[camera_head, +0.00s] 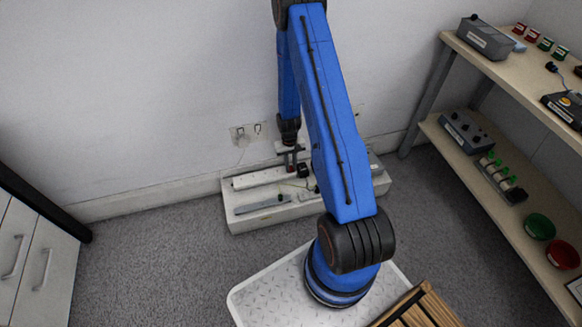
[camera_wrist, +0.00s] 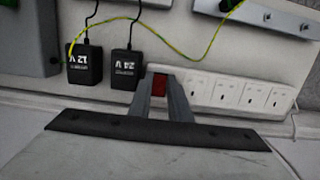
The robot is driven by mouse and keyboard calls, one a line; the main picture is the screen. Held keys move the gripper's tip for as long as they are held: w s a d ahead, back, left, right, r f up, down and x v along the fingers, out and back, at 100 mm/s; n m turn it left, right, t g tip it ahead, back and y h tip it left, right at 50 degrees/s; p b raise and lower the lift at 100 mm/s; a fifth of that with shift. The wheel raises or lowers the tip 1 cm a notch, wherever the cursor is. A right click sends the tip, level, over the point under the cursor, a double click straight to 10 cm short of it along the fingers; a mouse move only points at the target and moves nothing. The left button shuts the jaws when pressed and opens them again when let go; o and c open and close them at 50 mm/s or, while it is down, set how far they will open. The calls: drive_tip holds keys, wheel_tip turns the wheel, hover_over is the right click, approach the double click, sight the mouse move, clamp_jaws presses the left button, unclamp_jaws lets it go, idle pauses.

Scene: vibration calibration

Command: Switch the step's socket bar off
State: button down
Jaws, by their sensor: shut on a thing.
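The step (camera_head: 240,222) is a low pale block on the floor against the wall. A white socket bar (camera_head: 255,178) lies along its back part and also shows in the wrist view (camera_wrist: 225,88) with several sockets in a row. My gripper (camera_head: 290,165) points down at the bar. In the wrist view its two fingers (camera_wrist: 159,86) close around a small red part, seemingly the red switch (camera_wrist: 159,80) of the bar. The fingers and a dark band hide its lower edge, and I cannot tell which way it is set.
Two black plug adapters, marked 12 V (camera_wrist: 84,66) and 24 V (camera_wrist: 126,68), sit left of the fingers. A yellow-green cable (camera_wrist: 180,54) arches close behind. A grey metal strip (camera_head: 263,205) lies on the step's front. Shelving (camera_head: 470,165) stands right; carpet is clear left.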

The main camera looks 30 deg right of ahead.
drive_tip(key=c, duration=1.9)
unclamp_jaws()
drive_tip(key=r, duration=0.5)
drive_tip(key=w+r, duration=0.1)
drive_tip(key=r, duration=0.5)
drive_tip(key=w+r, duration=0.1)
drive_tip(key=r, duration=0.5)
drive_tip(key=shift+w+d+r, duration=0.1)
drive_tip(key=shift+d+r, duration=0.05)
drive_tip(key=shift+d, duration=0.15)
